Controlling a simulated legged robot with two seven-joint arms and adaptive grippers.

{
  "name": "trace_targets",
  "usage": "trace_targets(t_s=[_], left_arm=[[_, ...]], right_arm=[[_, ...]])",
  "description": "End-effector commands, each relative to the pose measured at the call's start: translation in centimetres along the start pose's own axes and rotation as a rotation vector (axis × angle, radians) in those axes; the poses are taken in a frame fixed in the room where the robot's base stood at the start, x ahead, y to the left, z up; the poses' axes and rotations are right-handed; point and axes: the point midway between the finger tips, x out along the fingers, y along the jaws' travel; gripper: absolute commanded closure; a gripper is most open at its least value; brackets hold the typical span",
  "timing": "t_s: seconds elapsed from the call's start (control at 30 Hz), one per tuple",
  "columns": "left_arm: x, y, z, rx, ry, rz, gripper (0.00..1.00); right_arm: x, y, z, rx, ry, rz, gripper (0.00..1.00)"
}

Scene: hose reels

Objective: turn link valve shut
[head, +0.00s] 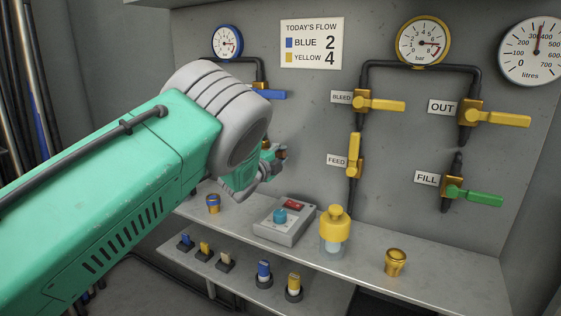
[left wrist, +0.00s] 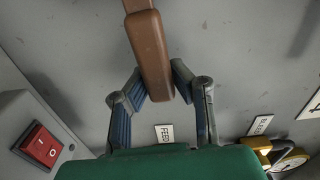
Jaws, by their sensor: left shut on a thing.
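A brown lever (left wrist: 150,50), which looks like the link valve's handle, runs down from the top of the left wrist view. Its end sits between the blue-padded fingers of my left gripper (left wrist: 160,85), which is shut on it. In the head view my left gripper (head: 272,160) is close to the back wall, left of the yellow feed valve (head: 354,155). A small brown part (head: 282,153) shows at its fingers. My left arm and wrist hide most of the link valve there, and its label is not visible. My right gripper is in neither view.
The yellow bleed valve (head: 380,104), out valve (head: 495,117) and green-handled fill valve (head: 472,196) are on the wall to the right. Below, a shelf carries a box with a red switch (head: 286,220), a yellow-capped jar (head: 335,228) and a brass fitting (head: 396,262).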

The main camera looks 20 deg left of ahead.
Motion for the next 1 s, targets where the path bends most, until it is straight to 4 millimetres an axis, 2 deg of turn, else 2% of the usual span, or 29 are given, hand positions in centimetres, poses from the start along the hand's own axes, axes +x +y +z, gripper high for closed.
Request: trace_targets(t_s=[0.03, 0.1, 0.8, 0.83, 0.87, 0.9, 1.0], left_arm=[[-0.14, 1.28, -0.03, 0.021, 0.001, 0.014, 1.0], [-0.13, 1.51, -0.01, 0.048, 0.002, 0.015, 1.0], [-0.16, 2.1, 0.16, 0.112, 0.002, 0.019, 1.0], [-0.16, 2.1, 0.17, 0.112, 0.002, 0.019, 0.73], [-0.16, 2.11, 0.18, 0.112, 0.002, 0.019, 0.62], [-0.15, 2.07, 0.19, 0.112, 0.001, 0.018, 0.59], [-0.09, 1.8, 0.21, 0.112, 0.001, 0.014, 0.59]], right_arm=[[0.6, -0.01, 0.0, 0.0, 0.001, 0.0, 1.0], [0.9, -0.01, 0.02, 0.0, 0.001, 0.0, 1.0], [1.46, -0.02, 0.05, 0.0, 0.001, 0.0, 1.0], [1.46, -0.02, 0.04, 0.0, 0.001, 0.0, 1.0], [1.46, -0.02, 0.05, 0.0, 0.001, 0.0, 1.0], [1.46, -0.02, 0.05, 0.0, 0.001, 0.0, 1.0], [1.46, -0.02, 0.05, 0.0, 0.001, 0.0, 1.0]])
